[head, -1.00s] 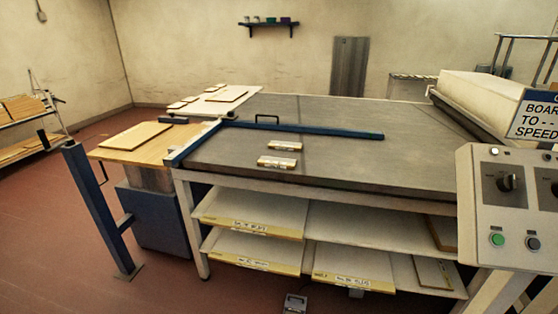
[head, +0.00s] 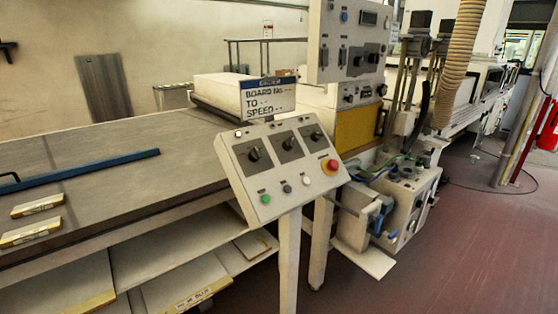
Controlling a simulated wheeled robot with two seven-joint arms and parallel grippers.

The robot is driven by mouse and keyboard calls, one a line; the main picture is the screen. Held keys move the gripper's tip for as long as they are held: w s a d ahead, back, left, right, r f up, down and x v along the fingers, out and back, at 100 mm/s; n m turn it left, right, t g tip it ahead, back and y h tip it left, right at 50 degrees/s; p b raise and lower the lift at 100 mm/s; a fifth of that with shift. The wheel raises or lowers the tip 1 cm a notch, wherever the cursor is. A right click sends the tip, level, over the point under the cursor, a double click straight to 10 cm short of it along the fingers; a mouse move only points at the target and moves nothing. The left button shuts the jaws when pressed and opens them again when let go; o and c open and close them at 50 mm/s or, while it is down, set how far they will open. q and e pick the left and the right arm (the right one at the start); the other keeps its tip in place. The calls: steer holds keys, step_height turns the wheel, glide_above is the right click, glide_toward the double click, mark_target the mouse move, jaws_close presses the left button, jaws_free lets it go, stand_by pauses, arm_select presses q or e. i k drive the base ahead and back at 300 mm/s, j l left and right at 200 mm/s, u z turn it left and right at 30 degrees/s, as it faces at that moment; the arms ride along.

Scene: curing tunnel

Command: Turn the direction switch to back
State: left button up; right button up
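A tilted light grey control panel (head: 262,179) stands on legs at the middle of the head view. It carries three black rotary knobs in a row on dark plates: a left knob (head: 254,154), a middle knob (head: 287,143) and a right knob (head: 316,135). Their labels are too small to read, so I cannot tell which is the direction switch or where it points. Below them are a green button (head: 265,199), a dark button (head: 287,189), a white button (head: 306,180) and a red mushroom button (head: 332,166). Neither of my grippers is in view.
A long grey table (head: 130,150) with a blue bar (head: 90,169) lies left of the panel. A sign (head: 267,97) stands behind it. A larger control cabinet (head: 348,40) and machinery are behind right. The red floor (head: 450,250) is open at right.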

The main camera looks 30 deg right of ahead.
mark_target(288, 145)
steer(key=z, duration=1)
steer(key=i+l, duration=0.15)
steer(key=l, duration=0.15)
steer(key=i+l, duration=0.1)
steer(key=l, duration=0.2)
steer(key=u, duration=0.05)
